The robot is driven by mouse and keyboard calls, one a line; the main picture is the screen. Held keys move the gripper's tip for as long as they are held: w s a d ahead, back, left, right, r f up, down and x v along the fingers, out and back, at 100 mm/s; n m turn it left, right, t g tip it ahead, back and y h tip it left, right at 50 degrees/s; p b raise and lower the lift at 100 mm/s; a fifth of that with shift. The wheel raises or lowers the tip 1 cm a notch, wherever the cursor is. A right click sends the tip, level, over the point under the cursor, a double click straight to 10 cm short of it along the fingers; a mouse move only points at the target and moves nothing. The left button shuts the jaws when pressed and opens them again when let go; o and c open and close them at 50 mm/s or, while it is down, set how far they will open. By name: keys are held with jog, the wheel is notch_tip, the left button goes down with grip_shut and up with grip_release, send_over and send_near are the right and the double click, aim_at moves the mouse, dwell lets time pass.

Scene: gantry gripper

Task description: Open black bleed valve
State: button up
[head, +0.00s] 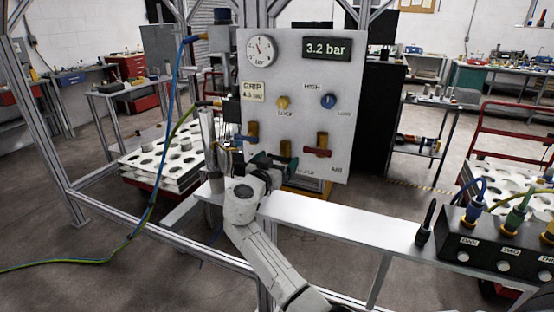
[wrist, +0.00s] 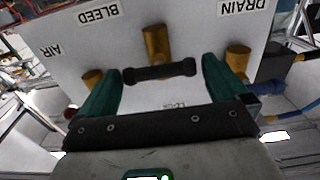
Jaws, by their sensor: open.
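The black bleed valve has a brass body (head: 285,148) low on the white panel, between a blue-handled and a red-handled valve. In the wrist view its black handle (wrist: 160,71) lies crosswise, nearly level, in front of its brass stem (wrist: 156,42). My gripper (head: 274,161) is at the panel's lower edge and partly hides this handle in the head view. In the wrist view my gripper (wrist: 163,72) is open. Its green fingers stand on either side of the black handle, with a small gap at each end. Nothing is held.
The blue-handled valve (head: 246,137) and red-handled valve (head: 317,152) sit close on either side. The panel (head: 310,80) carries a gauge, a 3.2 bar display (head: 327,48) and two knobs. A metal beam (head: 340,219) runs right toward a black connector box (head: 500,248).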

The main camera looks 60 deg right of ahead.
jog(key=shift+d, duration=0.15)
jog(key=c, duration=0.7)
